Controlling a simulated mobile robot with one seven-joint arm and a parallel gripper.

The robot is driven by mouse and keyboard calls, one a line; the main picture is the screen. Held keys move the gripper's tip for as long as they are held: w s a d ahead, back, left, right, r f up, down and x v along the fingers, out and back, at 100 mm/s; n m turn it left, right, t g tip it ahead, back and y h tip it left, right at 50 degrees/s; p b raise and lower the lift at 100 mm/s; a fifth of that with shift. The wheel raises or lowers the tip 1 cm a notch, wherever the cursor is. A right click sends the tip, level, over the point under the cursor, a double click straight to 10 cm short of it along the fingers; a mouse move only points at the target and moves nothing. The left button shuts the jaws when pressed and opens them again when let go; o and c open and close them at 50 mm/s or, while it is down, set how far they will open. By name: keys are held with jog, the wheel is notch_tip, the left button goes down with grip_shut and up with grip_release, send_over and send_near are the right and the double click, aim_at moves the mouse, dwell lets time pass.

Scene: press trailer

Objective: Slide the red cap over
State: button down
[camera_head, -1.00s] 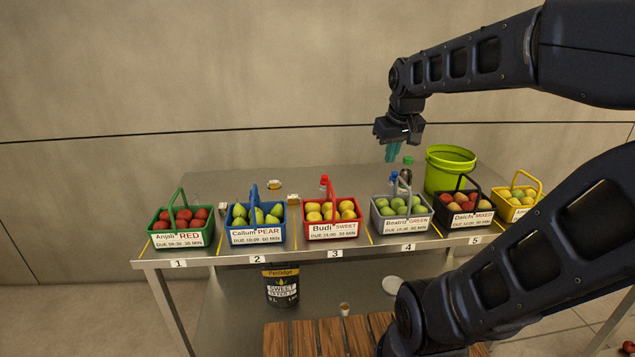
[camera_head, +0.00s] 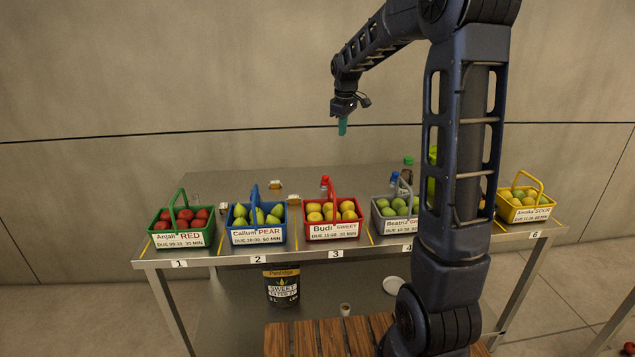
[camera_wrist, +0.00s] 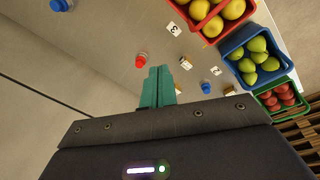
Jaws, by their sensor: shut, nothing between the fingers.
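A red cap (camera_head: 325,180) tops a bottle that stands behind the red basket of yellow fruit; the basket hides most of the bottle. The red cap (camera_wrist: 141,61) also shows in the wrist view, just up and left of my fingertips and apart from them. My gripper (camera_head: 342,127), with teal fingers, is in the air above the back of the table, higher than the red cap and a little to its right. In the wrist view my fingers (camera_wrist: 158,86) are together with nothing between them.
Fruit baskets line the table's front edge, including the red basket (camera_head: 333,230), blue basket (camera_head: 257,236) and green basket (camera_head: 181,240). A blue-capped bottle (camera_head: 394,176) and a green-capped bottle (camera_head: 408,161) stand right of the red cap.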

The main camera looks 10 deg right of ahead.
aim_at(361, 185)
jog(key=w+a+f+n+g, duration=0.1)
jog(key=w+a+f+n, duration=0.35)
jog(key=w+f, duration=0.65)
jog(key=w+a+f+n+g, duration=0.1)
jog(key=w+a+f+n, duration=0.2)
jog(key=w+a+f, duration=0.6)
jog(key=d+f, duration=0.1)
jog(key=f, duration=0.2)
jog(key=w+d+f, duration=0.1)
jog(key=f, duration=0.3)
jog(key=d+f, duration=0.1)
jog(key=f, duration=0.3)
jog(key=shift+w+d, duration=0.1)
jog(key=shift+w, duration=0.25)
jog(key=d, duration=0.2)
jog(key=shift+d+f, duration=0.25)
jog(key=shift+d, duration=0.75)
jog(key=d, duration=2)
jog(key=shift+d, duration=0.25)
